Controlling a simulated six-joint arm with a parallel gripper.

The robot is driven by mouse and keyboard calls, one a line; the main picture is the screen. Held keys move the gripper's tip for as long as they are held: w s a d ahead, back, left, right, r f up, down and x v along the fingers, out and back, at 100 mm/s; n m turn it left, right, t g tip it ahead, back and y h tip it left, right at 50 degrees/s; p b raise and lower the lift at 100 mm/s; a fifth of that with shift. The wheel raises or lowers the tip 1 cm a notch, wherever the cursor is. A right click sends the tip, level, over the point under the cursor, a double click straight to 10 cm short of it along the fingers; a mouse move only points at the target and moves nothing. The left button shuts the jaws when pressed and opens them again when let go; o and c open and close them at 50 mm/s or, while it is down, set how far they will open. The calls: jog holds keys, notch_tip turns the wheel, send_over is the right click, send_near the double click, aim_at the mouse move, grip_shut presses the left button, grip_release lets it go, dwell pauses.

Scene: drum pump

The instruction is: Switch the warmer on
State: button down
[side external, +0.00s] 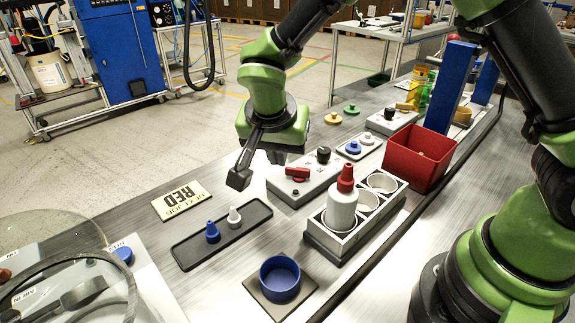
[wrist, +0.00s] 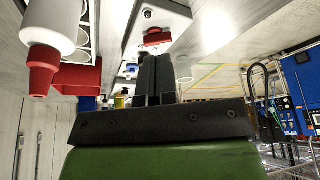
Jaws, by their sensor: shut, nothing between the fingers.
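A grey control box (side external: 303,182) with a red lever-like switch (side external: 297,173) and a black knob (side external: 323,154) sits mid-table. A similar grey box (side external: 388,121) stands farther back; I cannot tell which is the warmer. My gripper (side external: 238,180) is shut and empty, above the table to the left of the near box. In the wrist view its fingers (wrist: 155,80) are together, apart from the switch. The switch position is unclear.
A white bottle with a red cap (side external: 342,205) stands in a grey rack (side external: 340,245) right of the near box. A red bin (side external: 415,160) stands behind.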

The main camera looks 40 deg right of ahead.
aim_at(288, 166)
jog(key=x, duration=1)
jog(key=shift+f, duration=0.15)
jog(key=shift+w+d, duration=0.35)
jog(key=shift+d, duration=0.2)
jog(key=shift+w+d, duration=0.4)
jog(key=shift+d, duration=0.15)
jog(key=shift+w+d, duration=0.35)
jog(key=shift+d, duration=0.15)
jog(key=shift+w+m+g+h, duration=0.15)
jog(key=shift+w+m+g, duration=0.1)
jog(key=shift+m, duration=0.5)
jog(key=shift+w+m+g+h, duration=0.15)
jog(key=shift+w+m+g, duration=0.1)
jog(key=shift+m, duration=0.5)
jog(key=m, duration=0.1)
jog(key=m+g, duration=0.1)
jog(key=m, duration=0.1)
jog(key=shift+w+d, duration=0.25)
jog(key=shift+w, duration=0.15)
jog(key=shift+w+d+m+g, duration=0.2)
jog(key=shift+m+g, duration=0.25)
jog(key=shift+m, duration=0.6)
jog(key=shift+w+d+m+g, duration=0.2)
jog(key=shift+m+g, duration=0.25)
jog(key=shift+m, duration=0.6)
jog(key=shift+w+d, duration=0.2)
jog(key=shift+d, duration=0.05)
